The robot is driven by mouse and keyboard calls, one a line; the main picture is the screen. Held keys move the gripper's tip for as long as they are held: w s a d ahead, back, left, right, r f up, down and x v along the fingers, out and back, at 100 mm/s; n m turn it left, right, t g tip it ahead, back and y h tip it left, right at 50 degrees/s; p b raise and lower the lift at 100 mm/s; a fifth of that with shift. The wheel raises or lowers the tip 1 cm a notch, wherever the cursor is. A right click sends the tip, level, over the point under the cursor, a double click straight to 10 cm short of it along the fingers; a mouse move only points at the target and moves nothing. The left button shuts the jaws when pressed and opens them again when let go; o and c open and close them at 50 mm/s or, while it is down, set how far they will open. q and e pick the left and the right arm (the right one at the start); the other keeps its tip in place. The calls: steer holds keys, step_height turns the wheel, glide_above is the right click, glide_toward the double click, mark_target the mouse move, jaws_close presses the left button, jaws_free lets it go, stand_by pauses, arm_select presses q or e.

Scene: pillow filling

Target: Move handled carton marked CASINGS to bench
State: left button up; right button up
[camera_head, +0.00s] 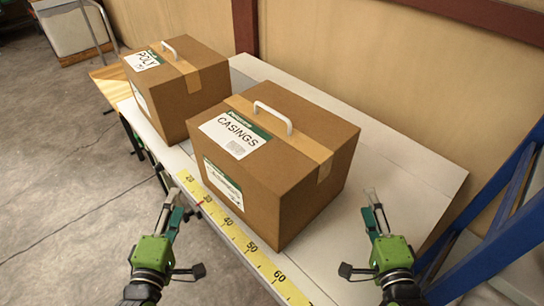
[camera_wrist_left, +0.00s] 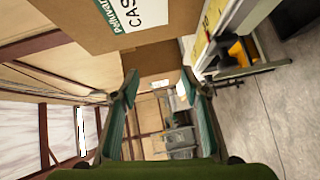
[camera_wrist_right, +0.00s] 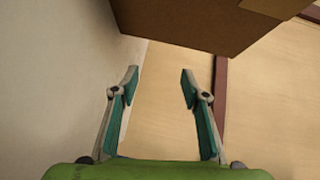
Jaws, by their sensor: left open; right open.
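The CASINGS carton (camera_head: 280,172) is a closed brown box with a white handle (camera_head: 273,117) on top and tan tape. It rests on a white bench top with a yellow measuring strip along the front. My left gripper (camera_head: 177,200) is open and empty, in front of the carton's left side. My right gripper (camera_head: 373,202) is open and empty, to the right of the carton and apart from it. The carton also shows at the top of the left wrist view (camera_wrist_left: 85,22) and of the right wrist view (camera_wrist_right: 200,22).
A POLY carton (camera_head: 180,92) with a white handle stands to the left of the CASINGS carton. A blue frame (camera_head: 505,235) stands at the right. A wooden wall (camera_head: 340,50) runs behind. Bare bench surface (camera_head: 395,150) lies to the right of the CASINGS carton.

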arm_select(q)
steer(key=w+r+n+t, duration=0.1)
steer(key=w, duration=1.3)
steer(key=shift+d+r+n+y, duration=0.15)
steer(key=shift+n+y, duration=0.15)
steer(key=shift+n, duration=0.1)
arm_select(e)
steer(key=w+r+m+t, duration=0.1)
steer(key=w, duration=1.3)
steer(key=shift+a+r+m+h, duration=0.15)
steer(key=shift+a+m+h, duration=0.15)
arm_select(q)
steer(key=shift+w+d, duration=0.1)
steer(key=shift+w, duration=0.1)
arm_select(e)
steer(key=shift+w+a, duration=0.1)
steer(key=shift+w, duration=0.1)
